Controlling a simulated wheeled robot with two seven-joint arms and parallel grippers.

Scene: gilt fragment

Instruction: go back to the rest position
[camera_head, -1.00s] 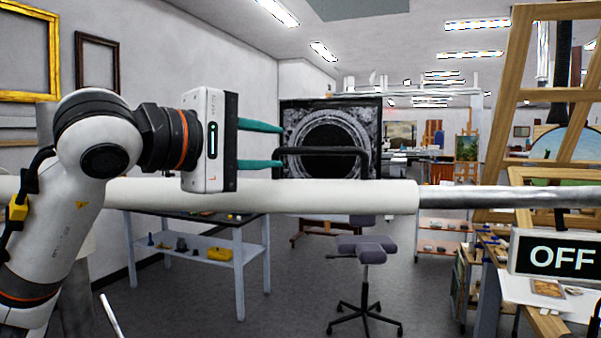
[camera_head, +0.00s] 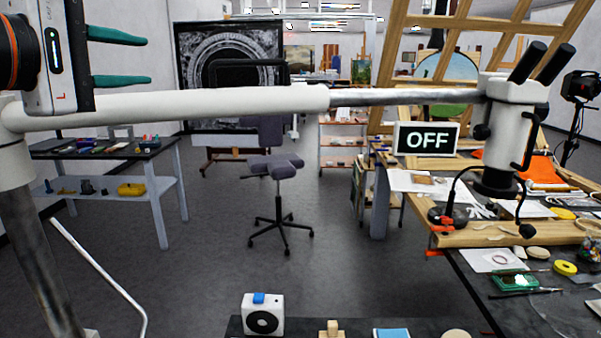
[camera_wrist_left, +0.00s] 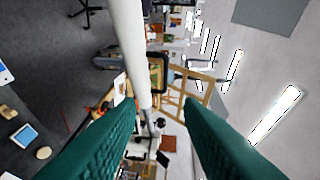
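My left gripper (camera_head: 130,58) is at the upper left of the head view, its two green fingers apart and pointing right with nothing between them. It sits just above the thick white boom (camera_head: 200,104) of the microscope stand. In the left wrist view the green fingers (camera_wrist_left: 165,140) are spread wide, and the white boom (camera_wrist_left: 128,45) runs past on the left finger's side. I cannot tell whether the gripper touches the boom. My right gripper shows in neither view.
The boom carries a microscope (camera_head: 505,130) over the cluttered workbench (camera_head: 470,270) at right. An OFF sign (camera_head: 427,139) stands there. A grey stool (camera_head: 280,170) stands mid-room. A side table (camera_head: 165,180) is at left. A white speaker-like box (camera_head: 262,315) is at the front. Open floor lies between.

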